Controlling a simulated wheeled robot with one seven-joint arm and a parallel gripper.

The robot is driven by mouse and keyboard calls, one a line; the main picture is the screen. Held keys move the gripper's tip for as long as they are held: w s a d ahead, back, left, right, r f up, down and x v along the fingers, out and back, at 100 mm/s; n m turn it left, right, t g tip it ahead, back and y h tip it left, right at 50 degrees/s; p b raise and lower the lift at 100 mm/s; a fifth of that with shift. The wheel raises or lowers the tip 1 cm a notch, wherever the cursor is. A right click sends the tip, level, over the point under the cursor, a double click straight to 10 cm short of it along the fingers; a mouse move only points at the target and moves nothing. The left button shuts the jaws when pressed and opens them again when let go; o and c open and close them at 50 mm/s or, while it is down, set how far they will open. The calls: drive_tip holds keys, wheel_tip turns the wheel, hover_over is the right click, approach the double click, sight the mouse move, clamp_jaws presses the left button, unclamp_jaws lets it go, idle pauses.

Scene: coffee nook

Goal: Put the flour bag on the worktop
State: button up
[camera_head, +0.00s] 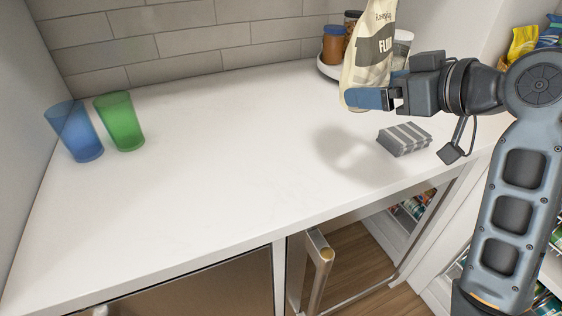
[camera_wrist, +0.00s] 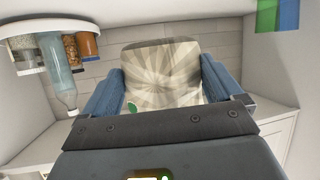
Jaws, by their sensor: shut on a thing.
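The flour bag (camera_head: 369,62) is cream with a dark label band. It is upright, with its top cut off by the upper edge of the head view. My gripper (camera_head: 372,98) is shut on its lower part and holds it above the white worktop (camera_head: 215,165), where a shadow falls below. In the wrist view the bag (camera_wrist: 162,75) sits between the two blue fingers of my gripper (camera_wrist: 160,88). The far finger is hidden behind the bag in the head view.
A blue cup (camera_head: 75,132) and a green cup (camera_head: 120,121) stand at the left. A grey striped block (camera_head: 404,139) lies under my gripper. A round tray (camera_head: 328,70) with jars (camera_head: 334,44) is behind the bag. The worktop's middle is clear.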

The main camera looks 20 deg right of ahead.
drive_tip(key=w+a+f, duration=0.1)
drive_tip(key=a+f, duration=0.1)
drive_tip(key=a, duration=0.1)
drive_tip(key=w+a+f, duration=0.2)
drive_tip(key=a+f, duration=0.1)
drive_tip(key=a, duration=0.1)
drive_tip(key=w+a+f, duration=0.1)
drive_tip(key=a+f, duration=0.1)
drive_tip(key=a, duration=0.2)
drive_tip(key=shift+w+f, duration=0.2)
drive_tip(key=shift+f, duration=2.25)
drive_tip(key=shift+f, duration=0.1)
drive_tip(key=o, duration=1.6)
drive_tip(key=shift+f, duration=0.15)
drive_tip(key=v, duration=0.7)
drive_tip(key=p+v, duration=0.1)
drive_tip(key=v, duration=0.3)
drive_tip(key=shift+w+r, duration=0.1)
drive_tip(key=shift+r, duration=0.25)
drive_tip(key=shift+s+r+p, duration=0.1)
drive_tip(key=shift+s+p, duration=0.2)
drive_tip(key=shift+s, duration=0.25)
